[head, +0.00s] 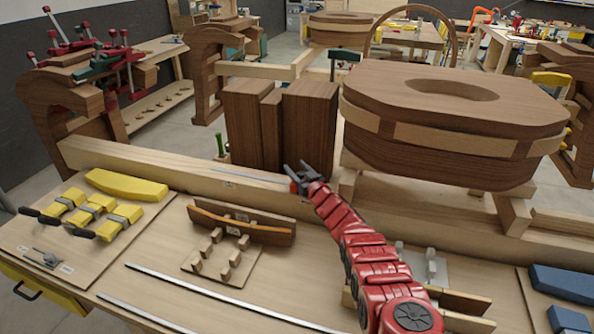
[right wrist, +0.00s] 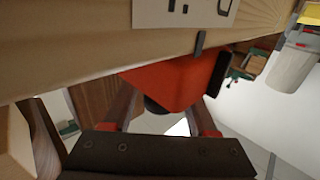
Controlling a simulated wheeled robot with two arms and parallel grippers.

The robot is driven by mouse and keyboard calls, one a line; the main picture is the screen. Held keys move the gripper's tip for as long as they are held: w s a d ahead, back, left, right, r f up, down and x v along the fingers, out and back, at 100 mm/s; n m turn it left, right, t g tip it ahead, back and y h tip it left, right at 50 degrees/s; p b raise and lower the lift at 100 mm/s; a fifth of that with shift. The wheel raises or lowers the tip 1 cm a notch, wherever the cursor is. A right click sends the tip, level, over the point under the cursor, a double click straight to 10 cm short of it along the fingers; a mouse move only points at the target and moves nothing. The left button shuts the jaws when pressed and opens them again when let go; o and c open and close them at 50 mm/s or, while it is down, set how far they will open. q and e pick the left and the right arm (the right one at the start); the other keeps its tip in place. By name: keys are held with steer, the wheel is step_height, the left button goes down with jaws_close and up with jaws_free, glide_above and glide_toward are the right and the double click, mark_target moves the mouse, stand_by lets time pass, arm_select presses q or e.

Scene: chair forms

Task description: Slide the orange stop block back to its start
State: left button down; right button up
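The orange stop block (head: 294,187) sits at the edge of the long pale wooden beam (head: 190,172). It shows larger in the right wrist view (right wrist: 172,82), against the underside of the pale wood, with a dark round part below it. My right gripper (head: 301,170) is at the block, with its fingers spread on either side of it in the right wrist view (right wrist: 163,112). I cannot tell whether both fingers press on it. A white label (right wrist: 198,10) with dark marks is on the wood near the block. My left gripper is out of view.
A large dark wooden seat form (head: 450,130) stands right of the gripper, and dark wooden blocks (head: 308,125) stand behind it. A slatted jig (head: 240,240) and yellow-and-grey clamps (head: 98,208) lie on the bench to the left. Blue blocks (head: 560,282) lie at the right.

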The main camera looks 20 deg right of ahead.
jaws_close()
steer(key=shift+f, duration=0.1)
stand_by(1.1)
